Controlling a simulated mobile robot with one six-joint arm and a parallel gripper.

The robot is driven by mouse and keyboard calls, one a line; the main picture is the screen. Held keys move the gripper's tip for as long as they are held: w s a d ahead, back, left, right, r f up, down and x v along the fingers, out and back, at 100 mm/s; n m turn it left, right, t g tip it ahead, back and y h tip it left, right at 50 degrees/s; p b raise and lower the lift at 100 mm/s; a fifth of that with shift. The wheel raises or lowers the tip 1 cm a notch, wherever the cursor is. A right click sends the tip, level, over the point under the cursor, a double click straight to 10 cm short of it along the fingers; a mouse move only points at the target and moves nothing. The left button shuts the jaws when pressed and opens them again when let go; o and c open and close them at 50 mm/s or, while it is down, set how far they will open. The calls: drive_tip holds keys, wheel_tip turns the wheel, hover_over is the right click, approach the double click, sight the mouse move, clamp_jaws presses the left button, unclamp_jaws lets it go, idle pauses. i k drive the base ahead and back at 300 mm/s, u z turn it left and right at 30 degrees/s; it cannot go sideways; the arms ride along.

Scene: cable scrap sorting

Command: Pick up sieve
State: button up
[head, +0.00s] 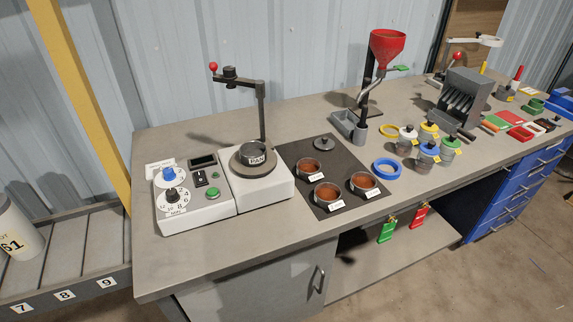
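Three round metal-rimmed dishes with reddish-brown fill lie on a dark mat (290,150). They look like sieves, each with a white label too small to read: a back left one (308,169), a front one (326,193) and a right one (364,183). A grey lid with a knob (323,142) lies at the back of the mat. A round pan labelled PAN (257,160) sits on the white shaker machine (266,190), under a clamp arm on a post (262,110). My gripper is not in view.
A control box (205,207) adjoins the shaker. A red funnel stand (388,45), a blue ring (386,168), a yellow ring (389,131) and several lidded jars (428,155) stand right of the mat. A yellow post (85,95) rises at left. The bench's front left (165,262) is clear.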

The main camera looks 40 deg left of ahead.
sight(362, 184)
drive_tip(key=u, duration=0.95)
drive_tip(key=k, duration=1)
drive_tip(key=i, duration=0.95)
drive_tip(key=u, duration=0.05)
